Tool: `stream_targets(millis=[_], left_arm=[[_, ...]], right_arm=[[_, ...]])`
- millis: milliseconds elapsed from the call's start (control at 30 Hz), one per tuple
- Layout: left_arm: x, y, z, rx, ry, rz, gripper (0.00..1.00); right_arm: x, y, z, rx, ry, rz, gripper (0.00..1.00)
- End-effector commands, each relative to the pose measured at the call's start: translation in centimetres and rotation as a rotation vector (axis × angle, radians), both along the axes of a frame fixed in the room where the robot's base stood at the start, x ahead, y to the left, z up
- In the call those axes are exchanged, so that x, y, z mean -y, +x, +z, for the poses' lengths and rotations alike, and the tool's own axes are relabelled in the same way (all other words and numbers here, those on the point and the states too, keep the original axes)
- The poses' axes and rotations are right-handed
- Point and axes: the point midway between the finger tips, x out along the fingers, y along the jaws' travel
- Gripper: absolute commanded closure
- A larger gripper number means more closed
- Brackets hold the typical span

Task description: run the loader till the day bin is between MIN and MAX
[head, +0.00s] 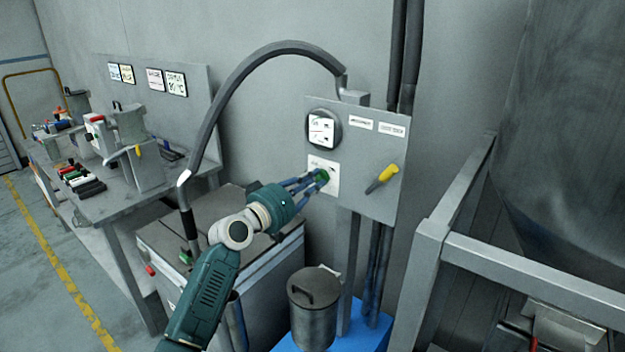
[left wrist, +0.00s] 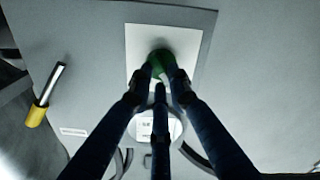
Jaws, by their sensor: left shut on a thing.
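My left gripper (head: 318,180) reaches the grey wall panel (head: 355,190) and is shut on a green knob (head: 323,175) set on a white plate. In the left wrist view the fingers close around the green knob (left wrist: 161,60), which they partly hide. A round dial (head: 323,131) sits above the knob; its marks are too small to read. A yellow-handled lever (head: 383,177) is to the right on the same panel. A grey lidded canister (head: 313,305) stands below; I cannot tell if it is the day bin. No MIN or MAX marks are readable. My right gripper is not in view.
A grey cabinet (head: 165,243) with a hose stands left of the panel. A workbench (head: 118,200) with small items is at the far left. A metal frame (head: 500,262) around a large dark vessel (head: 570,130) fills the right. Floor is clear at left.

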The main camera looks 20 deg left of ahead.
Motion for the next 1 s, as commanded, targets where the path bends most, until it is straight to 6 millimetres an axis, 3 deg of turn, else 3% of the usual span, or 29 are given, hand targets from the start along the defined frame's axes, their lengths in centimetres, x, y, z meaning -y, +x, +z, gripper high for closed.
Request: stream_targets(millis=[400, 900, 933, 1000], left_arm=[[-0.09, 0.02, -0.29, -0.059, -0.147, 0.000, 1.00], [-0.07, 0.01, -0.35, -0.064, -0.161, -0.001, 1.00], [-0.07, 0.01, -0.35, -0.064, -0.161, -0.001, 0.77], [-0.07, 0.01, -0.33, -0.064, -0.161, -0.001, 0.64]], right_arm=[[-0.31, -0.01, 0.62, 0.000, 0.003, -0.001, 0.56], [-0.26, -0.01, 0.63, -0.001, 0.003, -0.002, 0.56], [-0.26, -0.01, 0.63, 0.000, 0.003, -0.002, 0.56], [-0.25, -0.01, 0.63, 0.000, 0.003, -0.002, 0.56]])
